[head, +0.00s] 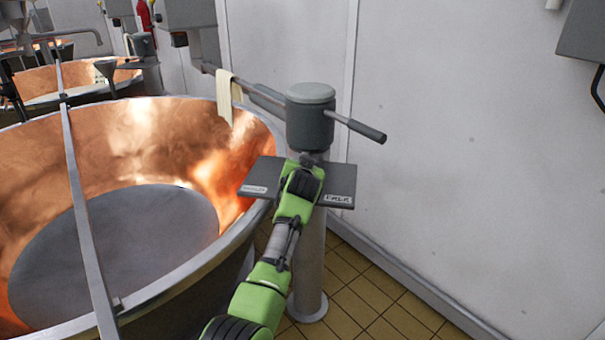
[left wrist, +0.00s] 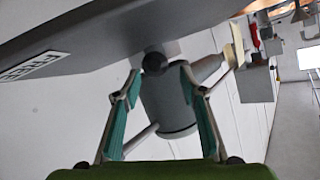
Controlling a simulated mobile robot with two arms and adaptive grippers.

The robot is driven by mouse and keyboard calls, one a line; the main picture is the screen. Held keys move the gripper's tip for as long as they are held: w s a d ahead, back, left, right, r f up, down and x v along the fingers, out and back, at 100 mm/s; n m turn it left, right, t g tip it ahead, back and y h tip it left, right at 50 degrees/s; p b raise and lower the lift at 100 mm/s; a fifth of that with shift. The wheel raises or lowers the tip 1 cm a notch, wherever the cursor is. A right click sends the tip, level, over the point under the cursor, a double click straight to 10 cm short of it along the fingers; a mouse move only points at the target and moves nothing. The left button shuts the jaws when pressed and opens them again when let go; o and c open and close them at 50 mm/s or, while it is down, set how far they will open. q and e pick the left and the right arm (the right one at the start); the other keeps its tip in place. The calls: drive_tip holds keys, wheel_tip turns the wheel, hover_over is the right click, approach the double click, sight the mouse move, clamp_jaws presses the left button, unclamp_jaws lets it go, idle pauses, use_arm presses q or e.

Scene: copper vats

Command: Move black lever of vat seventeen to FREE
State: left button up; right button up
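The grey post head (head: 310,118) of the vat stands beside the copper vat (head: 150,140), with a bar crossing it that ends in a dark handle (head: 362,130) on the right. Below it is a dark plate (head: 262,176) with a FREE label (head: 338,200) at right and an unreadable label at left. My left gripper (head: 308,165) is over the plate's middle, below the post head. In the left wrist view its fingers (left wrist: 160,85) are open, apart on either side of a dark round end (left wrist: 155,62), possibly the black lever. Contact cannot be told. My right gripper is not in view.
A pale cloth (head: 226,95) hangs on the bar over the vat rim. A metal beam (head: 82,210) crosses the vat. A white wall (head: 450,130) is close on the right. Tiled floor (head: 365,300) is clear around the post's foot. Another vat (head: 75,78) stands behind.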

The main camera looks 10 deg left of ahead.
use_arm(q)
wheel_tip(320, 180, up, 8)
drive_tip(key=shift+d+r, duration=0.1)
